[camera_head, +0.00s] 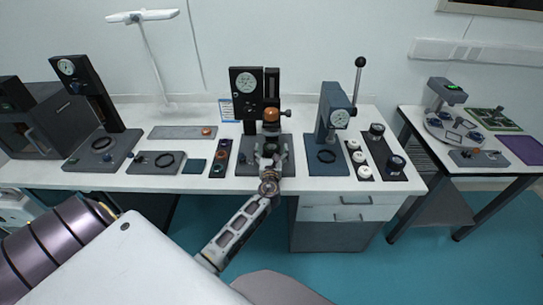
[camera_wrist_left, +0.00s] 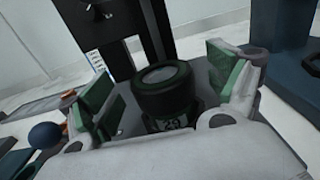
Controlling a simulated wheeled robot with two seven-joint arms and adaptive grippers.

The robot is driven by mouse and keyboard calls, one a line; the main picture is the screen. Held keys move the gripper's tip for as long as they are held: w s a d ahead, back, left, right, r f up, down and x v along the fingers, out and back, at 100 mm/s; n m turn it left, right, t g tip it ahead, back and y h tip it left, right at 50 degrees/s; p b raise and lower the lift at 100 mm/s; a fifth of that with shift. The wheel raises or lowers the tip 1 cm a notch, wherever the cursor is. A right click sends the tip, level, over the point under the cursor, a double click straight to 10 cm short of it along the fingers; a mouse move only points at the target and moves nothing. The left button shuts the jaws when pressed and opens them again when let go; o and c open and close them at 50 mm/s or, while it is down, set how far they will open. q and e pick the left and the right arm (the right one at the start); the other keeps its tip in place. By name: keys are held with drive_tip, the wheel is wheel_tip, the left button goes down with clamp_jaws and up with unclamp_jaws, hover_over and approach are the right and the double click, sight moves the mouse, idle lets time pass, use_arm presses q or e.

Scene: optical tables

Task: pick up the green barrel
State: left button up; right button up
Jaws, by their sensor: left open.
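A dark green-black barrel (camera_wrist_left: 163,92) with a grey top stands upright between the fingers of my left gripper (camera_head: 270,154) in the left wrist view. The green-padded fingers are open on either side of it, with a visible gap on each side. In the head view this gripper is over the base of the black gauge stand (camera_head: 246,92), and it largely hides the barrel there. My right gripper is not in view.
A dark strip with several small coloured parts (camera_head: 219,157) lies left of the gripper. A blue gauge press (camera_head: 329,120) stands to the right, beside white knobs (camera_head: 364,172). The white table's front edge (camera_head: 330,187) is close below the gripper.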

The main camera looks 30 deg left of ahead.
use_arm(q)
drive_tip(key=shift+x, duration=1.05)
drive_tip(key=shift+c, duration=0.5)
drive_tip(key=c, duration=1.2)
drive_tip(key=shift+r, duration=0.15)
drive_tip(key=shift+c, duration=0.2)
drive_tip(key=shift+r+p, duration=0.5)
drive_tip(key=shift+r, duration=1.1)
drive_tip(key=shift+s+d, duration=0.3)
drive_tip(key=shift+s, duration=0.25)
drive_tip(key=b+v, duration=0.2)
drive_tip(key=v, duration=1.4)
drive_tip(key=shift+s+d, duration=0.25)
drive_tip(key=shift+s, duration=0.1)
